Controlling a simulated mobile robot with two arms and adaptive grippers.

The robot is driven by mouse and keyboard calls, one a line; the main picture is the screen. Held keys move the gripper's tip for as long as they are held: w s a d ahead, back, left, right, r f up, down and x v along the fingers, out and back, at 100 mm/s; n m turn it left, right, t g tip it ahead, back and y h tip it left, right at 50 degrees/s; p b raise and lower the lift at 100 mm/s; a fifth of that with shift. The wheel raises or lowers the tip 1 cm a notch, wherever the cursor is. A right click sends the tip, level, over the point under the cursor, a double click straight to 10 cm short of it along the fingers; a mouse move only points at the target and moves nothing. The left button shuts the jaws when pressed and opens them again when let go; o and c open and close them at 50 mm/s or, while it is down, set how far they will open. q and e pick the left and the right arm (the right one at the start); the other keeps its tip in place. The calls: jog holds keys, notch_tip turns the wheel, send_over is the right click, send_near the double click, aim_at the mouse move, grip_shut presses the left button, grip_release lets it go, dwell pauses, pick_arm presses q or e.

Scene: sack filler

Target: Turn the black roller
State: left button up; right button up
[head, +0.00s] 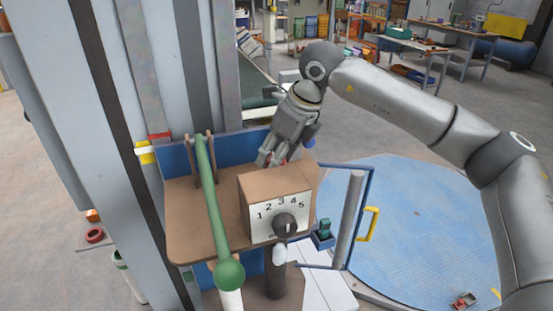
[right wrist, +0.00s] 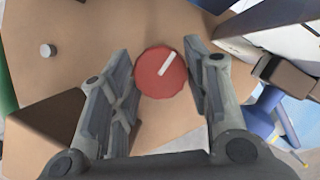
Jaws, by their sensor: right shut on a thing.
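A dark round knob (head: 286,225) with a pointer sits on the numbered white face of a brown box (head: 262,185). I cannot tell whether this is the black roller; no other clear black roller shows. My right gripper (head: 272,158) is behind the box, pointing down at the brown panel. My left gripper is not in view.
A green lever (head: 212,205) with a ball end stands left of the box on the brown panel (head: 190,225). A grey column (head: 95,130) rises at the left. A blue round platform (head: 420,230) with a blue and yellow rail lies to the right.

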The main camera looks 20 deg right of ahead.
jog(key=shift+n, duration=0.4)
jog(key=o, duration=1)
jog(key=v, duration=1.2)
jog(key=shift+w, duration=0.2)
